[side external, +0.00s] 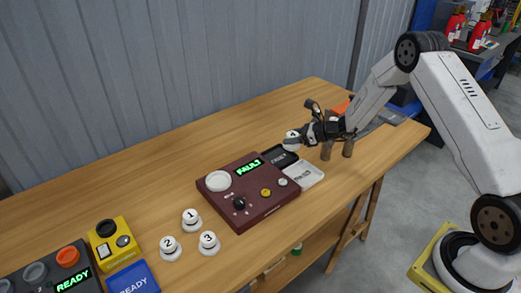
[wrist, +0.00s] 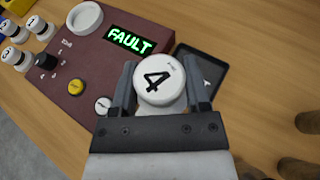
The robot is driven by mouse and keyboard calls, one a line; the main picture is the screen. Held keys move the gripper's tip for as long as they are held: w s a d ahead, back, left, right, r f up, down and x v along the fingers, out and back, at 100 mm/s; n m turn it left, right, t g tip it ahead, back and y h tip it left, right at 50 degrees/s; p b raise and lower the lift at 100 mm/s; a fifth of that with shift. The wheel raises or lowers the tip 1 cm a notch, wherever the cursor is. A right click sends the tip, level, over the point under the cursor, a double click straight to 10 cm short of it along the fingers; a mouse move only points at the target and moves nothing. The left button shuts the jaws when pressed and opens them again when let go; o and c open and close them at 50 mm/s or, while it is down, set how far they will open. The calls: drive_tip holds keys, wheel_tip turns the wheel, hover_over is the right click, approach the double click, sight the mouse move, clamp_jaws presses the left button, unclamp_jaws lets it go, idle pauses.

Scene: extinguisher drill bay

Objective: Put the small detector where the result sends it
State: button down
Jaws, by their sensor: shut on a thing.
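My gripper (side external: 304,134) is shut on a small white round detector marked 4 (wrist: 160,80), held in the air beside the dark tray. The maroon tester (side external: 250,205) shows FAULT in green on its display (wrist: 130,40). Its round white socket (side external: 218,181) looks empty. A black tray (side external: 268,154) and a light tray (side external: 312,177) lie beside the tester; their labels are too small to read surely. In the wrist view the black tray (wrist: 213,78) is partly behind the detector and finger.
Detectors marked 1 (side external: 191,219), 2 (side external: 170,248) and 3 (side external: 208,243) stand on the table left of the tester. A yellow device (side external: 113,241) and a grey box reading READY (side external: 55,270) are farther left.

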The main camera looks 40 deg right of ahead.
hover_over(279, 159)
drive_tip(key=shift+f, duration=3.1)
drive_tip(key=shift+f, duration=0.1)
drive_tip(key=shift+w+f, duration=0.15)
drive_tip(key=shift+f, duration=0.1)
drive_tip(key=shift+d+f, duration=0.1)
drive_tip(key=shift+f, duration=1.3)
drive_tip(key=shift+f, duration=0.1)
drive_tip(key=shift+f, duration=0.2)
